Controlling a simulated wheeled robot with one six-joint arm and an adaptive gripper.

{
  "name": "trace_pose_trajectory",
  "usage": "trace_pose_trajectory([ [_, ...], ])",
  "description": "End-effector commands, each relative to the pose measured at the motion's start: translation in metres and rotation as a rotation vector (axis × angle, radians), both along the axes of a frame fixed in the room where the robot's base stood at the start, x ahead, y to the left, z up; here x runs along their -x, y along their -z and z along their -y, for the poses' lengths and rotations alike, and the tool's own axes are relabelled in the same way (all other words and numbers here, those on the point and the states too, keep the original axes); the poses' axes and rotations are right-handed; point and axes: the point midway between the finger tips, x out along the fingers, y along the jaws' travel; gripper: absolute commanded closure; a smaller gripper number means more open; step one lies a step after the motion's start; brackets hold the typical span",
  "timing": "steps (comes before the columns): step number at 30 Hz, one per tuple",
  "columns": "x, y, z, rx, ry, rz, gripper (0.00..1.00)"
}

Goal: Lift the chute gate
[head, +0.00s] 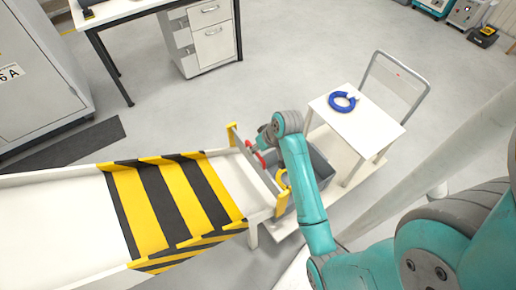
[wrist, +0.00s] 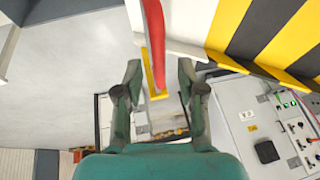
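The white chute (head: 55,215) ends in a gate panel (head: 262,172) between two yellow posts (head: 232,135). A red handle (head: 254,158) is on the gate's outer side. The red handle also shows in the wrist view (wrist: 155,35), running down between the fingers. My gripper (head: 264,140) is at the gate beside the handle. In the wrist view my gripper (wrist: 159,75) is open, one finger on each side of the red bar, with gaps showing. The gate looks lowered across the chute's end. My arm hides part of the area beyond the gate.
A grey bin (head: 318,165) stands below the chute's end, partly behind my arm. Black and yellow stripes (head: 165,205) cover part of the chute. A grey cabinet (head: 35,80) stands at the left.

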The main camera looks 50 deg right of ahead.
Motion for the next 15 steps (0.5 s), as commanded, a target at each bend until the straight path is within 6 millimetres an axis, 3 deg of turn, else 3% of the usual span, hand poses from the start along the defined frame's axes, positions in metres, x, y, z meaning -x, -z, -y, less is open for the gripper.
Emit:
trace_pose_trajectory([
  [7,0.006,-0.014,0.001,0.001,0.001,0.001,0.61],
  [15,0.028,-0.062,0.005,0.002,0.002,0.003,0.61],
])
